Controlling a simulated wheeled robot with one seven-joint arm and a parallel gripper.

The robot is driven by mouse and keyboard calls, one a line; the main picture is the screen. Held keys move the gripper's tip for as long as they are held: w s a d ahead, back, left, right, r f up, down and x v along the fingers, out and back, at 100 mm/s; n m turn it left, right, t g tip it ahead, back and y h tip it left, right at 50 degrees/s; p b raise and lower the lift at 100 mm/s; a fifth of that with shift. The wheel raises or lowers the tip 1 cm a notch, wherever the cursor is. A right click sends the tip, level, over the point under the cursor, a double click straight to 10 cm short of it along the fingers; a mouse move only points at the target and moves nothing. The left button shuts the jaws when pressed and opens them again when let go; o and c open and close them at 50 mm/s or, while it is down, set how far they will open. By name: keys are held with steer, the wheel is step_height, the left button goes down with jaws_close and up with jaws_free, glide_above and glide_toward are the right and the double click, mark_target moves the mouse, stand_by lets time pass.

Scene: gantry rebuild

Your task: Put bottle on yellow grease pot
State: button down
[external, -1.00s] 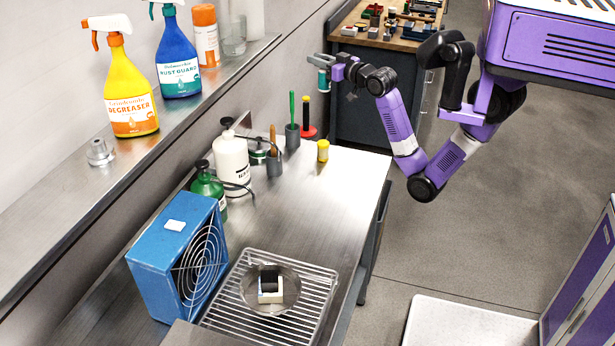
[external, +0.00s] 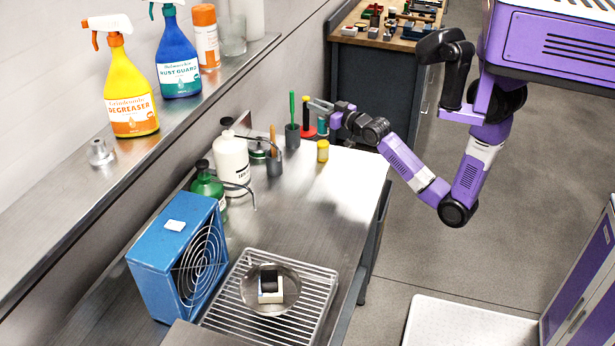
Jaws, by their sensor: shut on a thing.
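A small teal bottle (external: 322,127) is in my gripper (external: 321,107), which is shut on it near the far end of the steel bench. The jaws hide its upper part. The yellow grease pot (external: 323,152), a short yellow cylinder, stands upright on the bench. In the picture the bottle is straight above the pot with a small gap between them. From this one angle I cannot tell how well they line up in depth.
Left of the pot stand a red-based black-handled item (external: 306,128), a grey cup with a green-handled tool (external: 292,134) and another cup (external: 274,162). A white bottle (external: 232,163), blue fan (external: 180,258) and wire rack (external: 315,285) are nearer. The bench right of the pot is clear.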

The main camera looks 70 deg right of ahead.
steer(key=shift+f, duration=1.75)
steer(key=shift+f, duration=0.2)
steer(key=c, duration=1.3)
jaws_free()
steer(key=shift+r, duration=0.1)
steer(key=b+v, duration=0.2)
steer(key=v, duration=1)
steer(key=shift+r, duration=0.1)
